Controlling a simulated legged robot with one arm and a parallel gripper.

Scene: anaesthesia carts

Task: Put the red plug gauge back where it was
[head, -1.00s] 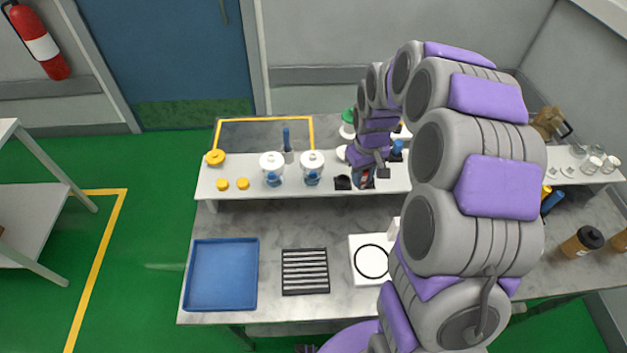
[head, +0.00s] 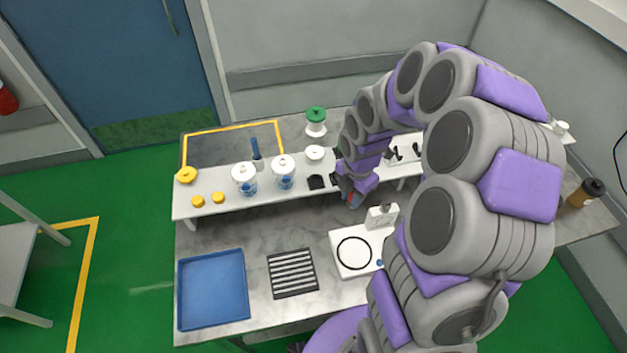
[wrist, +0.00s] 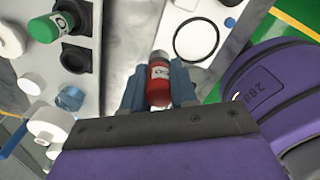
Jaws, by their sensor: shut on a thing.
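The red plug gauge (wrist: 159,84) is held between the two fingers of my gripper (wrist: 159,80) in the wrist view. Its red body with a white label shows, and a pale metal end points away from me. In the head view my gripper (head: 352,197) is at the front edge of the raised shelf, and the gauge is mostly hidden there.
A white device with a black ring (head: 354,252) stands on the bench near my gripper. A slatted black rack (head: 292,273) and a blue tray (head: 212,289) lie left of it. White-lidded jars (head: 244,178) and yellow caps (head: 198,201) stand on the shelf.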

